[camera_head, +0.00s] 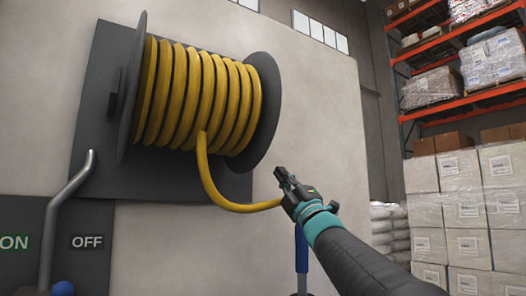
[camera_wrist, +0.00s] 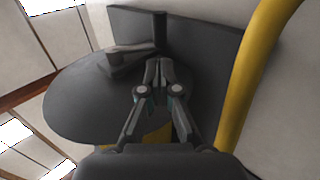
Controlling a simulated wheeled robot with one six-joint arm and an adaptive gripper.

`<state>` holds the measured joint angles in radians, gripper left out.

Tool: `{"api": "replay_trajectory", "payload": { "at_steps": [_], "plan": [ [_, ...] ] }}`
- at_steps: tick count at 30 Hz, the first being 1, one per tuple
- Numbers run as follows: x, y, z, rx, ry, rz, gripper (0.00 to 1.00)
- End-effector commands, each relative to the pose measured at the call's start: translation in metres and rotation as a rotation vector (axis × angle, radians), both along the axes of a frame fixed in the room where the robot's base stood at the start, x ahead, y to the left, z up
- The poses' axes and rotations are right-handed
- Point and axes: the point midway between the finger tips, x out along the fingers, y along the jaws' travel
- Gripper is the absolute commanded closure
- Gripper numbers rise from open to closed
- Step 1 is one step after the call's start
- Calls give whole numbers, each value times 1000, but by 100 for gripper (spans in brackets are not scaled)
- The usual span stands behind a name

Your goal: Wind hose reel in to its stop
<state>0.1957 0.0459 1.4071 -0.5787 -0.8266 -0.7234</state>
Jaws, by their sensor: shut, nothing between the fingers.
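The hose reel shows in the head view, with a dark round flange (camera_head: 262,110) at each end and yellow hose (camera_head: 203,95) wound in several turns between them. A loose length of hose drops from the drum and curves right, passing behind my gripper (camera_head: 281,174). My gripper is shut and empty, to the right of and below the reel. In the wrist view its fingertips (camera_wrist: 158,66) meet in front of the reel's dark parts. A grey crank-like arm (camera_wrist: 125,58) shows beside the flange (camera_wrist: 75,105) there. Hose (camera_wrist: 245,70) runs along the right.
A dark backing plate (camera_head: 95,165) carries the reel on a pale wall. A bent grey lever (camera_head: 62,205) stands at the left between ON and OFF labels. Wrapped boxes (camera_head: 465,205), stacked sacks (camera_head: 388,230) and orange racking (camera_head: 465,100) are at the right.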

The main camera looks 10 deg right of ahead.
Motion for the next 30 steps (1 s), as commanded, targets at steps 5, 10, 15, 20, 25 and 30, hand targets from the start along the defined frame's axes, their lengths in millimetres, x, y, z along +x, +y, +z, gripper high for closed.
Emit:
{"api": "replay_trajectory", "payload": {
  "at_steps": [5, 10, 15, 20, 25, 30],
  "plan": [
    [23, 10, 25, 0, 1, 2, 100],
    [43, 18, 45, 0, 1, 2, 100],
    [59, 24, 63, 2, 2, 1, 100],
    [70, 29, 73, 2, 2, 1, 100],
    [74, 31, 77, 1, 1, 0, 100],
    [75, 31, 77, 2, 2, -1, 100]
  ]
}}
